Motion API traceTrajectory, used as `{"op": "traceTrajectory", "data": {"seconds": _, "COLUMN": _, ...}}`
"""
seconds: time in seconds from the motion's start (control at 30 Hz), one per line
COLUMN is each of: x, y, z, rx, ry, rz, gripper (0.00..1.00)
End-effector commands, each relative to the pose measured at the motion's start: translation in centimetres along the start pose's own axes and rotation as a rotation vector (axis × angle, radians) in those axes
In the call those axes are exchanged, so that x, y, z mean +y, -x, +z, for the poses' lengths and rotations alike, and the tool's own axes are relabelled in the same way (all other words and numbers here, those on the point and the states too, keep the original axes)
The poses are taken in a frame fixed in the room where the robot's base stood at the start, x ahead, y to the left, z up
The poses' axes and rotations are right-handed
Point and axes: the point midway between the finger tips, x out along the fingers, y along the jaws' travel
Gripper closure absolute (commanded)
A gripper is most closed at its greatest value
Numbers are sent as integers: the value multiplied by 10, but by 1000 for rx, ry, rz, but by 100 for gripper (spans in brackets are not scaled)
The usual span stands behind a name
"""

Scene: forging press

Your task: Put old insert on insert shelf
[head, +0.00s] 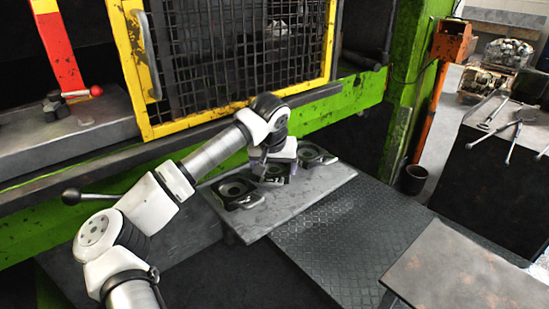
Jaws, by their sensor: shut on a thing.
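The insert shelf (290,204) is a grey metal plate in front of the green press frame. A dark insert with a round ring and a handle (237,190) lies at its left end, and a similar insert (312,153) lies at its back right. My gripper (275,170) points down over the shelf between these two. It is shut on a dark block (277,176), which I take to be the old insert. The gripper partly hides this block. I cannot tell whether it touches the shelf or hangs just above it.
The yellow mesh guard (235,60) and green press beam (330,110) stand close behind my arm. A bare table (465,275) and a dark bench with tools (500,150) stand at right. Checkered floor plate (340,240) is clear.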

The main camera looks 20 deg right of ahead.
Motion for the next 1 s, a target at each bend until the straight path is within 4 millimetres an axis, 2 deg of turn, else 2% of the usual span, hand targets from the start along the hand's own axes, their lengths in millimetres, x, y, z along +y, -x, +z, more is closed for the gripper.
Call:
{"op": "traceTrajectory", "data": {"seconds": 0.37, "x": 0, "y": -1, "z": 0, "rx": 6, "ry": -1, "rz": 0, "gripper": 89}}
{"op": "traceTrajectory", "data": {"seconds": 0.4, "x": 0, "y": -3, "z": 1, "rx": 0, "ry": -1, "rz": -1, "gripper": 16}}
{"op": "traceTrajectory", "data": {"seconds": 0.5, "x": 0, "y": -3, "z": 1, "rx": 0, "ry": -1, "rz": 0, "gripper": 3}}
{"op": "traceTrajectory", "data": {"seconds": 0.53, "x": 0, "y": -3, "z": 1, "rx": 0, "ry": -1, "rz": 0, "gripper": 0}}
{"op": "traceTrajectory", "data": {"seconds": 0.87, "x": 0, "y": 3, "z": 0, "rx": 1, "ry": -1, "rz": -1, "gripper": 0}}
{"op": "traceTrajectory", "data": {"seconds": 1.0, "x": -1, "y": 26, "z": 0, "rx": 4, "ry": -1, "rz": -4, "gripper": 0}}
